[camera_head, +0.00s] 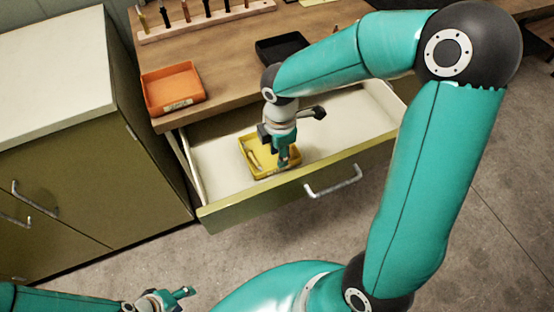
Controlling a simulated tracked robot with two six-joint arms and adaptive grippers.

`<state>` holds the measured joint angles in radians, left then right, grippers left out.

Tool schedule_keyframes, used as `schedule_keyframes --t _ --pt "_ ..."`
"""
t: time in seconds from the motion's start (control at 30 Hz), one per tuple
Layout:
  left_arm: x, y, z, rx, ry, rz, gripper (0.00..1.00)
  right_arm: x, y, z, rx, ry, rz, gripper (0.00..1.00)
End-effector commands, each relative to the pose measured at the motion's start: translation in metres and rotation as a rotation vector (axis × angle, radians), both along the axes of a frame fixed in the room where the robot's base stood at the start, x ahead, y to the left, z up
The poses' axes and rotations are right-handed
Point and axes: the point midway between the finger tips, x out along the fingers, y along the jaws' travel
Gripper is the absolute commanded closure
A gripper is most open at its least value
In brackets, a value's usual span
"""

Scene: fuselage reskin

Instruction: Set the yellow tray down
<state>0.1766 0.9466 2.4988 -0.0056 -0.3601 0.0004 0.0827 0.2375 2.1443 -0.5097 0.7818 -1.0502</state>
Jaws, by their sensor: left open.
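The yellow tray (259,172) is inside the open drawer (225,152), left of its middle, with a small pale item in it. I cannot tell whether its base touches the drawer floor. My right gripper (284,161) points down at the tray's right side, its fingers at or over the right wall. The wrist and fingers cover part of the tray, and whether they are shut on the wall is not clear. My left gripper (184,297) is open and empty, low at the left, over the floor and away from the drawer.
An orange tray (173,88) and a black tray (281,47) sit on the wooden bench top (215,62). A rack of tools (207,20) stands behind them. A green cabinet (80,165) stands left of the drawer. The drawer floor is bare around the yellow tray.

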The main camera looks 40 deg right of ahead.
Motion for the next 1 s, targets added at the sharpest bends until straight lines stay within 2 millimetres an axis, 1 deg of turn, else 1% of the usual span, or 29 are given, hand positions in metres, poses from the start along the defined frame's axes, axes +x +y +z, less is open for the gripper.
schedule_keyframes --t 0.03,0.1,0.2,0.33,0.5,0.9,1.0 --pt "0.0 0.0 0.004 0.0 0.0 0.0 0.49 0.001 0.0 0.014 -0.001 -0.006 0.0 0.69" --pt "0.0 0.0 0.006 0.0 0.0 0.0 0.49 0.001 0.0 0.027 0.0 -0.005 -0.001 0.69" --pt "0.0 0.0 0.008 0.0 0.0 0.0 0.49 0.0 0.0 0.043 0.0 -0.004 0.0 0.69" --pt "0.0 0.0 0.009 0.0 0.0 0.0 0.49 0.0 0.0 0.057 0.0 -0.002 0.0 0.69" --pt "0.0 0.0 0.01 0.0 0.0 0.0 0.49 -0.001 0.0 0.063 0.0 0.001 0.001 0.69" --pt "0.0 0.0 0.009 0.0 0.0 0.0 0.49 -0.001 0.0 0.062 0.0 0.001 0.0 0.69" --pt "0.0 0.0 0.013 0.0 0.0 0.0 0.49 -0.001 0.002 0.063 0.003 0.002 0.0 0.69"
